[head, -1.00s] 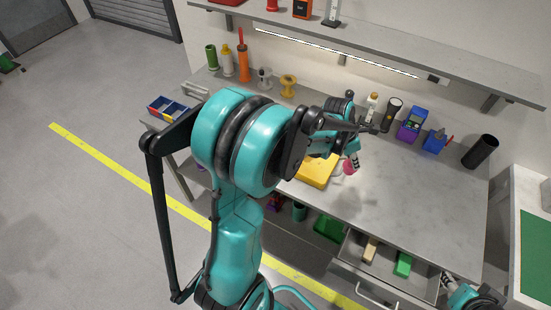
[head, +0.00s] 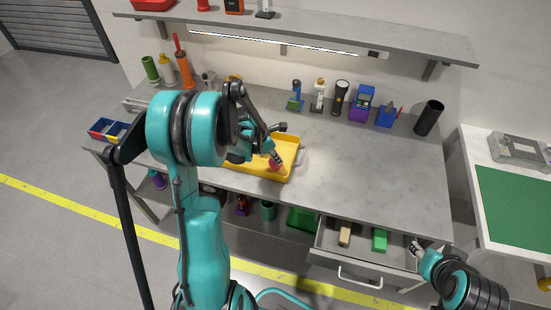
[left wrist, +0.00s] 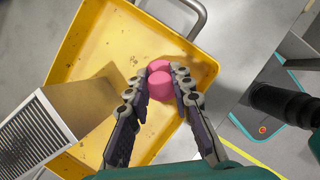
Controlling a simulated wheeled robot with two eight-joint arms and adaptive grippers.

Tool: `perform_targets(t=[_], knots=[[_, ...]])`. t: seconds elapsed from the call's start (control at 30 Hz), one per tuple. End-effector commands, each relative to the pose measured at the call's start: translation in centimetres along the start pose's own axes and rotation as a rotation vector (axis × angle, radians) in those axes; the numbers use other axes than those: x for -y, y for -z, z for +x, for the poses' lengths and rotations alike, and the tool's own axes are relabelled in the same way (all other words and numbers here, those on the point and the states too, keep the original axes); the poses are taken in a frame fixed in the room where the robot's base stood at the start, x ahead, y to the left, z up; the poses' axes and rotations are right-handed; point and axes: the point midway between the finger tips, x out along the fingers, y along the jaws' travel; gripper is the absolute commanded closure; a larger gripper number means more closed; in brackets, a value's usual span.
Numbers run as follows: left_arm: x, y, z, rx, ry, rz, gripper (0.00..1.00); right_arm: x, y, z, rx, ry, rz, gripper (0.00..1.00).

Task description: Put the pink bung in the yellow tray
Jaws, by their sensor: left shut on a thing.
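The yellow tray (head: 291,140) lies on the grey workbench and has a metal handle on its right side. My left gripper (head: 273,161) is over the tray's right part, shut on the pink bung (head: 275,167). In the left wrist view the pink bung (left wrist: 161,82) sits between the two fingers of the left gripper (left wrist: 160,72), with the yellow tray (left wrist: 105,40) behind it. I cannot tell whether the bung touches the tray floor. My right gripper (head: 416,247) is by the open drawer at lower right; its jaw state is unclear.
The open drawer (head: 325,240) holds a tan block (head: 345,233) and a green block (head: 379,240). A flashlight (head: 341,96), a blue and purple device (head: 361,103) and a black cylinder (head: 429,118) stand along the back. The bench right of the tray is clear.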

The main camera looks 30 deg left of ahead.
Motion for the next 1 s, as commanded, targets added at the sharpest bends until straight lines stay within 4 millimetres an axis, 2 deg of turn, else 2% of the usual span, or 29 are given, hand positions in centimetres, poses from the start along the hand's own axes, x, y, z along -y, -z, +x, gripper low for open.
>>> perform_targets(t=[0.37,0.4,0.47,0.83,1.0], knots=[[0.0,0.2,0.6,0.0,0.0,0.0,1.0,0.0,-0.3,0.4,0.0,0.0,0.0,0.6],[0.0,0.2,0.6,0.0,0.0,0.0,0.73,0.0,-0.3,0.4,0.0,0.0,0.0,0.6],[0.0,0.2,0.6,0.0,0.0,0.0,0.58,0.0,-0.2,0.3,0.0,0.0,0.0,0.6],[0.0,0.1,0.2,0.0,0.0,0.0,0.58,0.0,0.0,0.0,0.0,0.0,0.0,0.6],[0.0,0.0,-2.4,0.0,-0.001,-0.002,0.58,0.0,0.5,-0.7,0.0,0.0,0.0,0.6]])
